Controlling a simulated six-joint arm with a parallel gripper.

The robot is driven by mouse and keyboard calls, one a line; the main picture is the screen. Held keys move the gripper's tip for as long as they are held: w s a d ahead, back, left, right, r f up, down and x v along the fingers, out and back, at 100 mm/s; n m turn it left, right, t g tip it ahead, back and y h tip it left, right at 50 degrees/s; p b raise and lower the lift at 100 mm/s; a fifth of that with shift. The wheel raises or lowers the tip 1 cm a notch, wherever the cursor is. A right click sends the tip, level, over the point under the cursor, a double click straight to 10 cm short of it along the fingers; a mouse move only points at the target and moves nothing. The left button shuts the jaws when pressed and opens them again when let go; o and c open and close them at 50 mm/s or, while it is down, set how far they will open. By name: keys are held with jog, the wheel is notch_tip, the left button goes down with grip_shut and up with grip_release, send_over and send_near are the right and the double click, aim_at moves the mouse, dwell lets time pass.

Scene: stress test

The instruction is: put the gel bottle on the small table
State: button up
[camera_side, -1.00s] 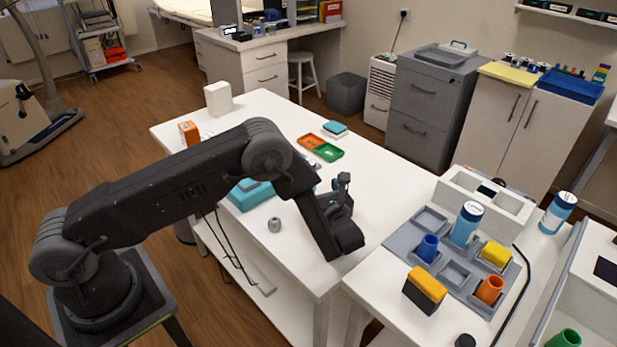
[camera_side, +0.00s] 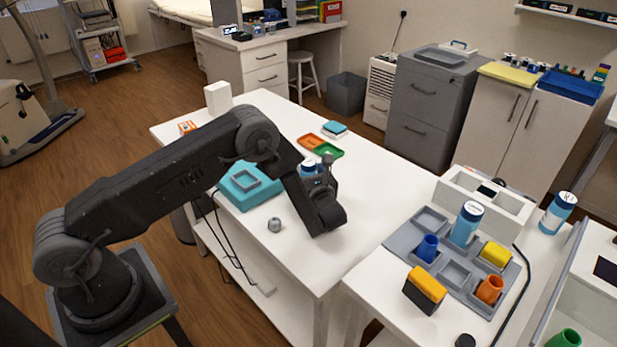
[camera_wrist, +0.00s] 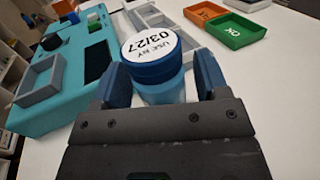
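A blue bottle with a white-topped blue cap reading "USE BY 03/27" (camera_wrist: 157,55) stands upright on the white table, between my fingers in the wrist view. In the side view the bottle (camera_side: 309,168) is partly hidden behind my wrist. My gripper (camera_wrist: 163,82) is open, with one finger on each side of the bottle; a gap shows at the right finger, and the left finger is close to or touching it. Similar blue bottles stand in the grey tray (camera_side: 466,222) and at the far right (camera_side: 558,213). I cannot tell which is the gel bottle.
A teal box (camera_side: 245,187) lies left of the bottle. Orange (camera_side: 311,141) and green (camera_side: 328,151) trays lie behind it. The right-hand table holds a grey compartment tray (camera_side: 405,238) with cups and blocks.

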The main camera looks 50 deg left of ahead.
jog(key=c, duration=1)
jog(key=shift+o, duration=0.2)
